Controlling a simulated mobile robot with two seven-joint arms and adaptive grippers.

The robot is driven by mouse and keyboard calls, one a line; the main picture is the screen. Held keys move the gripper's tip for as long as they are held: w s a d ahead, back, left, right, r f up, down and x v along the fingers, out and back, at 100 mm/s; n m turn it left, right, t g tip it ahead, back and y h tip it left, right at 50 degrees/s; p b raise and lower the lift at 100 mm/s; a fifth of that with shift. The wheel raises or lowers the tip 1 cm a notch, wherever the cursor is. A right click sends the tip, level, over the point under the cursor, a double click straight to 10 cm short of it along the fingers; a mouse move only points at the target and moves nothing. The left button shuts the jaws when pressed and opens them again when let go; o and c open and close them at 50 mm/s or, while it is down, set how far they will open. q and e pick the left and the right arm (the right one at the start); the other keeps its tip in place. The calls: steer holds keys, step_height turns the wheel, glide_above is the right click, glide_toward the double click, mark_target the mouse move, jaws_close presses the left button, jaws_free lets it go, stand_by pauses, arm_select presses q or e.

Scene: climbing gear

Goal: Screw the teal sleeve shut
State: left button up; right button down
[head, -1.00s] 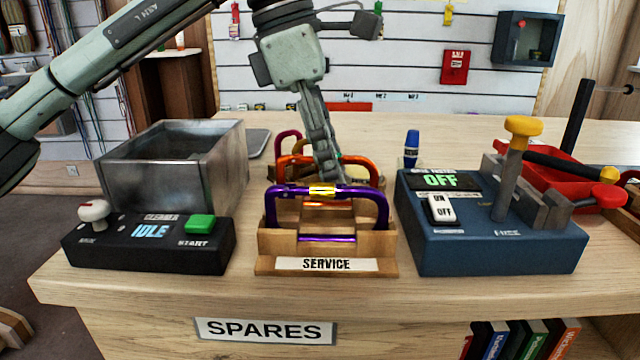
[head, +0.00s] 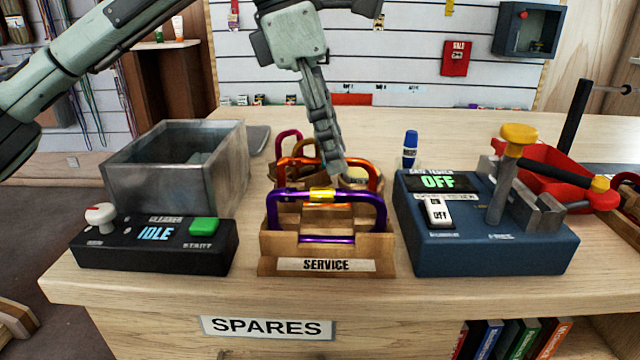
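A wooden rack (head: 265,264) labelled SERVICE holds carabiners in a row. The front one is a purple carabiner (head: 277,212) with a yellow sleeve (head: 323,195) on its top bar. Behind it stands an orange carabiner (head: 374,180), and farther back a magenta carabiner (head: 279,147). My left gripper (head: 334,168) points down from above, its fingertips at the orange carabiner's top bar. The fingers show nearly edge-on, so I cannot tell whether they grip anything. My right gripper is out of view.
Left of the rack is a cleaner (head: 150,255) reading IDLE with a metal tank (head: 150,186). Right is a blue tester (head: 490,252) reading OFF, with a yellow-topped lever (head: 505,175). A blue marker (head: 410,150) and red tray (head: 535,168) stand behind.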

arm_select(q)
steer(key=shift+w, duration=0.55)
steer(key=shift+f, duration=0.1)
steer(key=shift+f+b, duration=0.8)
steer(key=shift+f, duration=0.55)
steer(key=shift+s, duration=0.15)
steer(key=shift+s+b, duration=0.35)
steer(key=shift+s, duration=0.3)
